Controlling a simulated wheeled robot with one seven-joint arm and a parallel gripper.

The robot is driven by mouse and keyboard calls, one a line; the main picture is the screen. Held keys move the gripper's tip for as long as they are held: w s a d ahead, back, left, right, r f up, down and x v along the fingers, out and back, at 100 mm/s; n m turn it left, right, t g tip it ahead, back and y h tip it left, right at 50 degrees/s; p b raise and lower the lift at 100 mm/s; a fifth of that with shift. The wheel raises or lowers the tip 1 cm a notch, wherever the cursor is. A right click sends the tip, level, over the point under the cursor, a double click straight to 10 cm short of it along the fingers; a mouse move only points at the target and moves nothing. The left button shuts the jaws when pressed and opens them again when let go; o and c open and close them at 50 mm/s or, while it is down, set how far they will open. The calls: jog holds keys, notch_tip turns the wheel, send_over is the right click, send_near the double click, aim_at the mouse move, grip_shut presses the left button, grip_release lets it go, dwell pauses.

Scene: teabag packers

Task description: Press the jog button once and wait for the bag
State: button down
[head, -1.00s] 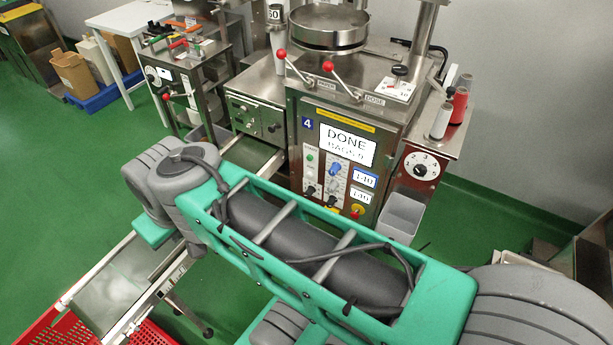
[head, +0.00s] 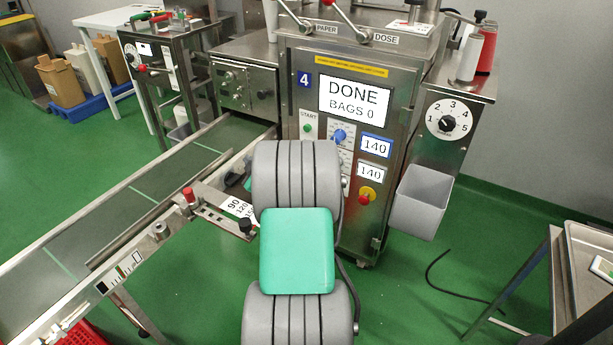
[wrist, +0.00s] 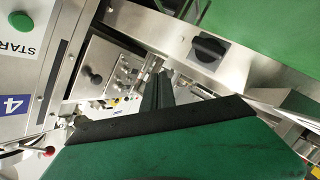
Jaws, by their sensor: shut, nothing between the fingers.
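The packing machine (head: 300,75) carries a screen (head: 354,100) reading DONE, BAGS 0. No button labelled jog can be read; my arm covers the panel's lower left. In the wrist view, the green button (wrist: 20,22) beside the START label is at the upper left. My gripper (wrist: 160,78) is shut and empty there, apart from that button. In the head view my arm hides the gripper. No bag is visible.
A conveyor belt (head: 190,150) runs left from the machine, with a rail and scale (head: 235,206) along its near side. A grey bin (head: 421,200) hangs right of the panel. A steel table (head: 590,270) stands at right.

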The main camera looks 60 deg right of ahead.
jog(key=s+d+f+m+h+b, duration=0.1)
jog(key=s+d+f+h+b, duration=0.3)
jog(key=s+d+f, duration=0.3)
jog(key=shift+d+f, duration=0.85)
jog(key=shift+d, duration=0.35)
jog(key=d+b, duration=0.2)
jog(key=d, duration=0.6)
jog(key=shift+w+d, duration=0.35)
jog(key=shift+d, duration=0.05)
jog(key=shift+d+f+b, duration=0.1)
jog(key=shift+b, duration=0.45)
